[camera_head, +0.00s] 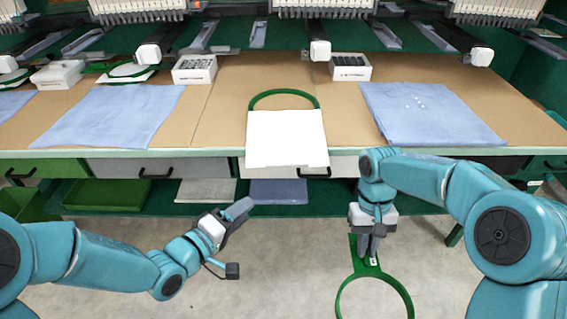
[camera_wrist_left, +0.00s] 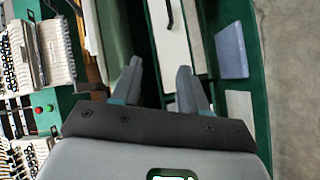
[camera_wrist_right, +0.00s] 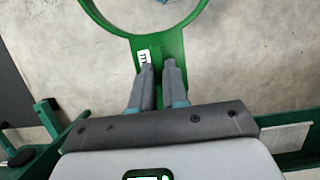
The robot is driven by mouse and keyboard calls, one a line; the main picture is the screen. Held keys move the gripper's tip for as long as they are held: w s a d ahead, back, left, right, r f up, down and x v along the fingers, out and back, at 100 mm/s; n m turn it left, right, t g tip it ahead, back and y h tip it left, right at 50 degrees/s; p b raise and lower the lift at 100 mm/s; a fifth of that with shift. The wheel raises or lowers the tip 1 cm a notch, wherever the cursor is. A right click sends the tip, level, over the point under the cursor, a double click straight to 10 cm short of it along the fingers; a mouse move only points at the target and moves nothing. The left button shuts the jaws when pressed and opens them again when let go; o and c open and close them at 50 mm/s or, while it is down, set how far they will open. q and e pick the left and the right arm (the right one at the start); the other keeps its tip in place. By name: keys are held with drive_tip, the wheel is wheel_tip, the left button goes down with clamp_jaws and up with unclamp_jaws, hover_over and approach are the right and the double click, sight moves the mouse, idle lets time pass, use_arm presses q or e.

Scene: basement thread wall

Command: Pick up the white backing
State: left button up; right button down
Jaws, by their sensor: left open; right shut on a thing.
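The white backing (camera_head: 286,138) lies at the front edge of the table, over a green hoop (camera_head: 284,96) whose far arc shows behind it. Its near edge hangs over the drawer fronts. My left gripper (camera_head: 240,212) is open and empty, in front of the table and below its top, left of the backing. In the left wrist view its fingers (camera_wrist_left: 160,85) are apart with nothing between them. My right gripper (camera_head: 370,252) is shut on the handle of a second green hoop (camera_head: 375,283), held in front of the table. The hoop's white label (camera_wrist_right: 144,56) shows beside the fingers.
Blue folded cloths lie right (camera_head: 425,115) and left (camera_head: 110,115) of the backing. White boxes (camera_head: 350,67) of dark items stand behind, below the embroidery machine heads (camera_head: 320,50). Bare brown tabletop (camera_head: 220,115) shows left of the backing. A green shelf with trays (camera_head: 107,193) runs below.

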sight(285, 166)
wheel_tip(285, 166, down, 4)
drive_tip(key=shift+d+f+b, duration=0.1)
drive_tip(key=shift+f+b, duration=0.05)
drive_tip(key=shift+b, duration=1.05)
use_arm(q)
drive_tip(key=w+d+r+h, duration=0.1)
drive_tip(key=d+r, duration=0.1)
drive_tip(key=d+r+h, duration=0.2)
drive_tip(key=r, duration=0.1)
drive_tip(key=w+d+r+h, duration=0.1)
drive_tip(key=d+r, duration=0.1)
drive_tip(key=r, duration=0.1)
drive_tip(key=shift+w+d+t+b, duration=0.2)
drive_tip(key=shift+w+t+b, duration=0.15)
drive_tip(key=shift+t, duration=0.05)
drive_tip(key=x, duration=0.1)
drive_tip(key=b+x, duration=0.1)
drive_tip(key=x, duration=0.3)
drive_tip(key=shift+w+f, duration=0.2)
drive_tip(key=shift+f, duration=0.2)
drive_tip(key=shift+w+d+r, duration=0.2)
drive_tip(key=shift+w+d, duration=0.1)
drive_tip(key=shift+d, duration=0.1)
clamp_jaws()
use_arm(e)
wheel_tip(285, 166, down, 2)
drive_tip(key=shift+f, duration=0.1)
